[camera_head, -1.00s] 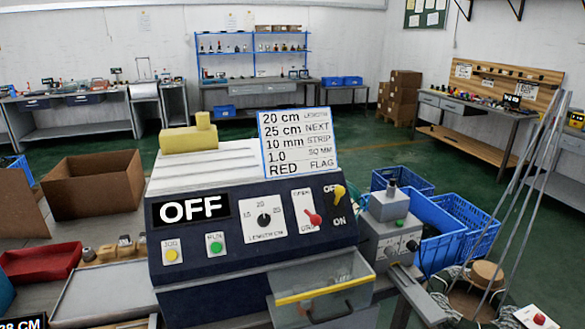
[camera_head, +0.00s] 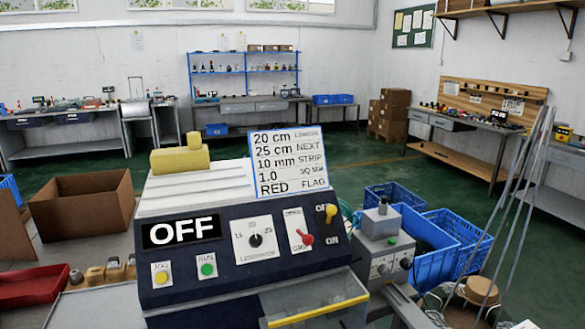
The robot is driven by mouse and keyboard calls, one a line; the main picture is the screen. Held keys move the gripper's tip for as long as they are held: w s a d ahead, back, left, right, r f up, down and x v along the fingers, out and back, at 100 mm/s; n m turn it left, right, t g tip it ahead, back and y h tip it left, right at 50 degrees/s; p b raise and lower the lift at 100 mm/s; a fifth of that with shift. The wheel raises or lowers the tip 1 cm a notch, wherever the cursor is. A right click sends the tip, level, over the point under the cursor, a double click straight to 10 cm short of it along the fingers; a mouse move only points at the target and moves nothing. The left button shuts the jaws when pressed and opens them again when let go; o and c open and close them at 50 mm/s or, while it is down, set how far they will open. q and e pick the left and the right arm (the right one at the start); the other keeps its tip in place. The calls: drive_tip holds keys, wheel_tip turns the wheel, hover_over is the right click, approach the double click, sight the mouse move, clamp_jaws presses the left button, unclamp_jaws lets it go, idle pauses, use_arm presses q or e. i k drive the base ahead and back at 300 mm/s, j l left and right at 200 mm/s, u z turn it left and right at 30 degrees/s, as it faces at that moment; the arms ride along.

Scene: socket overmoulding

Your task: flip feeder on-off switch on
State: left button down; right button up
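The feeder (camera_head: 215,289) stands in front of me with its dark blue control panel facing me. Its display (camera_head: 181,232) reads OFF. The yellow on-off switch (camera_head: 330,213) is at the panel's upper right, between the OFF label above and the ON label below. Its lever appears to sit by the OFF label. A red lever switch (camera_head: 303,236) is just to its left, and a black length dial (camera_head: 256,240) is further left. A yellow button (camera_head: 161,277) and a green button (camera_head: 207,268) are at the lower left. Neither gripper is in view.
A white card (camera_head: 288,163) with settings stands on top of the feeder. A grey box unit (camera_head: 382,262) is close on its right, with blue crates (camera_head: 455,240) behind. Thin metal rods (camera_head: 515,215) lean at the right. A cardboard box (camera_head: 82,207) stands at the left.

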sight(332, 210)
drive_tip(key=i+l, duration=0.2)
drive_tip(key=l, duration=0.15)
drive_tip(key=i+l, duration=0.15)
drive_tip(key=l, duration=0.2)
drive_tip(key=i+l, duration=0.2)
drive_tip(key=l, duration=0.15)
